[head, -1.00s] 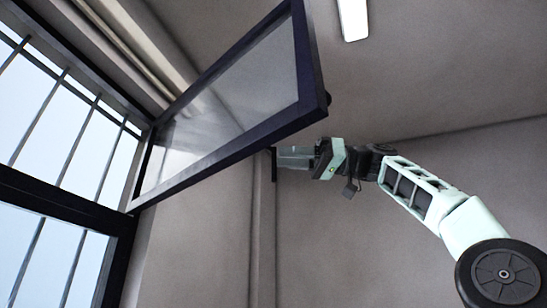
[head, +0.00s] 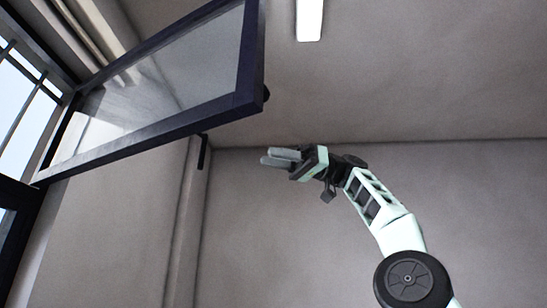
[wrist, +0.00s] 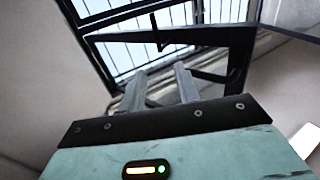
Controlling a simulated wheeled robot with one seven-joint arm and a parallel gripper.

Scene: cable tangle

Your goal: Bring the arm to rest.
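My arm (head: 385,215) reaches up from the lower right of the head view, bent, with its end pointing left. My gripper (head: 268,157) is raised in the air in front of the bare wall. In the wrist view my gripper (wrist: 158,82) shows two grey fingers standing apart, with nothing between them. It is open and empty. No cable shows in either view.
A dark-framed window sash (head: 190,80) stands open at the upper left, near my gripper; it also shows in the wrist view (wrist: 235,60). A black bar (head: 203,152) is at the wall left of my fingertips. The wall (head: 290,240) below is clear.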

